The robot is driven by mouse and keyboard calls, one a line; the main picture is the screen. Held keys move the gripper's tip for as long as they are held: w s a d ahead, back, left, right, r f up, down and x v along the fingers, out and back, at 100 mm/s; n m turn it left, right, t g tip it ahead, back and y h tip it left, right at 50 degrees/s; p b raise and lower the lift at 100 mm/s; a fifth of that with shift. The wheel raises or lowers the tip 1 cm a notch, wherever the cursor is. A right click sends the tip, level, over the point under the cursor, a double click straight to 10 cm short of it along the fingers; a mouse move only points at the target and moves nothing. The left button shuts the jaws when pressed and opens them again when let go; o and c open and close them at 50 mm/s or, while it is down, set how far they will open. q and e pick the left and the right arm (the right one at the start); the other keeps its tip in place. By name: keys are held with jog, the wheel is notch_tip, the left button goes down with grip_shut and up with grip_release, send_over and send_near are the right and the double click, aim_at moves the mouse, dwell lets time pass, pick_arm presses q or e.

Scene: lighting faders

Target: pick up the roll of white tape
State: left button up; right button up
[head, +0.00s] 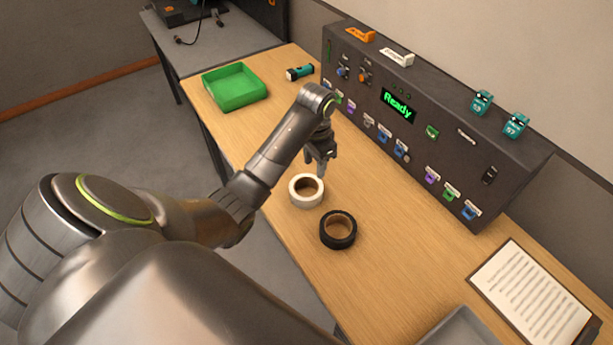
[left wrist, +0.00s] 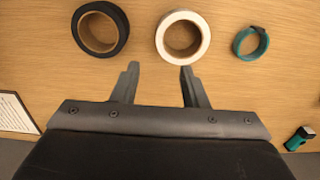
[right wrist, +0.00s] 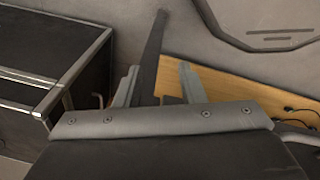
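The roll of white tape (head: 305,203) lies flat on the wooden table, just in front of my left gripper (head: 321,170) in the head view. In the left wrist view the white roll (left wrist: 163,38) lies beyond the fingertips, slightly right of centre. My left gripper (left wrist: 159,68) is open, with nothing between its fingers. My right gripper (right wrist: 160,66) is open and empty in its own wrist view, away from the tape rolls; it does not show in the head view.
A roll of black tape (head: 338,246) lies beside the white one. A teal ring (left wrist: 237,45) lies on its other side. A green tray (head: 235,101), a flashlight (head: 300,72), a dark control panel (head: 465,165) and a clipboard (head: 530,290) surround the clear table area.

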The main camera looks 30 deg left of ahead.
pick_arm(q)
jog(key=b, duration=0.8)
send_over(314, 197)
jog(key=f, duration=0.6)
jog(key=shift+w+f, duration=0.25)
jog(key=shift+f, duration=0.05)
notch_tip(314, 197, down, 4)
jog(key=shift+r, duration=0.25)
jog(key=shift+s+f+p, duration=0.1)
jog(key=shift+f+p, duration=0.3)
jog(key=shift+f, duration=0.45)
jog(key=shift+s+f+p, duration=0.1)
jog(key=shift+f+p, duration=0.3)
jog(key=shift+f, duration=1.95)
jog(key=shift+r, duration=0.1)
grip_shut()
